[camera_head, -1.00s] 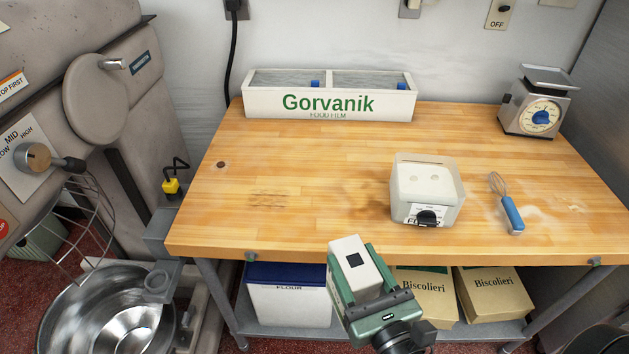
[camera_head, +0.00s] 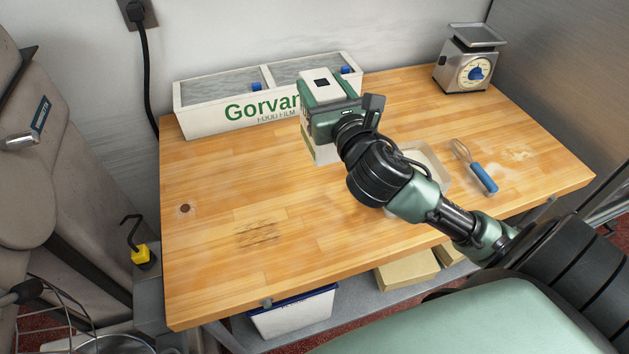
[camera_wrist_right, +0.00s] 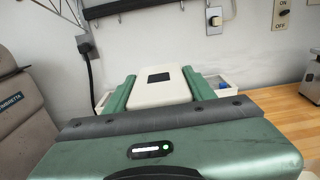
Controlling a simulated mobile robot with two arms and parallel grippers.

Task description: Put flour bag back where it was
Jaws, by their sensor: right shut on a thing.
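The flour bag (camera_head: 326,154) is a pale, boxy pack with a dark square on its top. My right gripper (camera_head: 326,92) is shut on it, with a green jaw on each side. In the head view the bag is upright over the back half of the wooden table, in front of the film box. I cannot tell whether its base touches the table. The right wrist view shows the bag's top (camera_wrist_right: 160,92) between the jaws of my right gripper (camera_wrist_right: 162,78). The gripper hides much of the bag. My left gripper is not in view.
The Gorvanik film box (camera_head: 215,120) stands at the back, partly hidden by the bag. My right arm partly covers a whitish container (camera_head: 432,162). A blue-handled whisk (camera_head: 482,178) and a scale (camera_head: 470,70) are to the right. The left of the wooden table (camera_head: 215,205) is mostly clear.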

